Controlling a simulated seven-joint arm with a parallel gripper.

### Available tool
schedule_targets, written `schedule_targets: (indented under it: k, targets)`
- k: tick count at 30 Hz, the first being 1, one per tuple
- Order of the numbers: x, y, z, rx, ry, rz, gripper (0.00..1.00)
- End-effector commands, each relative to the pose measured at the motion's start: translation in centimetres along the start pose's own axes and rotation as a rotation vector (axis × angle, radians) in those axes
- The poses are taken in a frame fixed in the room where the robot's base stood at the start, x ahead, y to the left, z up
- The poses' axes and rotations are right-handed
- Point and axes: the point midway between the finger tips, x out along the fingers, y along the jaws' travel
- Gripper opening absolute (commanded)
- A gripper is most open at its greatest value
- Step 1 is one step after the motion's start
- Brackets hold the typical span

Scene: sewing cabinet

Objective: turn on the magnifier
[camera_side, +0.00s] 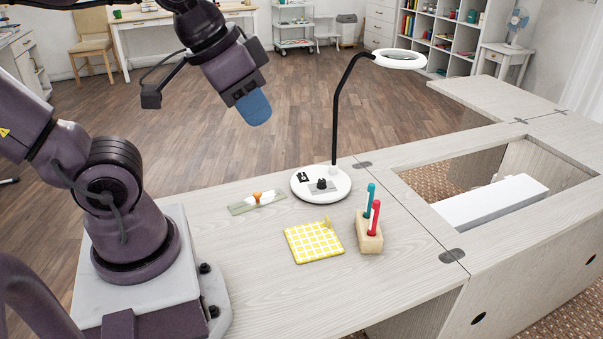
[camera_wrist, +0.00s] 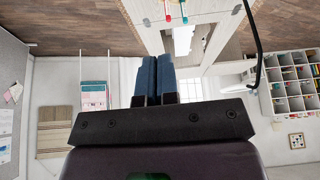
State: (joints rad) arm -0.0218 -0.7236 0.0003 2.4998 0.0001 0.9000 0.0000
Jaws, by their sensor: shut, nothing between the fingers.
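The magnifier is a lamp with a white round base (camera_side: 321,184), a black gooseneck and a white ring head (camera_side: 400,59). Its base stands on the cabinet top. On the base are a black knob (camera_side: 321,184) on a grey plate and a small black part (camera_side: 303,177) to its left; the knob's setting is too small to read. My gripper (camera_side: 256,110) is in the air, up and left of the base, apart from everything. Its blue fingers are shut together and empty, as the wrist view also shows (camera_wrist: 152,78). The black gooseneck also shows in the wrist view (camera_wrist: 252,45).
A yellow checked pad (camera_side: 312,243) and a wooden block (camera_side: 368,234) with red and teal handled tools stand in front of the lamp. A ruler-like strip (camera_side: 244,205) lies left of the base. An opening with a white machine (camera_side: 490,201) is at right.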

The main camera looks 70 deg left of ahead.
Motion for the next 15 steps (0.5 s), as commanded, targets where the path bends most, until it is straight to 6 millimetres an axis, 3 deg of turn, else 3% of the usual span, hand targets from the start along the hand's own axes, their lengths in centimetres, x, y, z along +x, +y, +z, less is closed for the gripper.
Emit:
schedule_targets:
  k: [8, 15]
  targets:
    - [4.1, -3.2, -1.4, -0.124, -0.195, -0.039, 0.0]
    - [8.7, -8.0, -4.1, -0.186, -0.321, -0.073, 0.0]
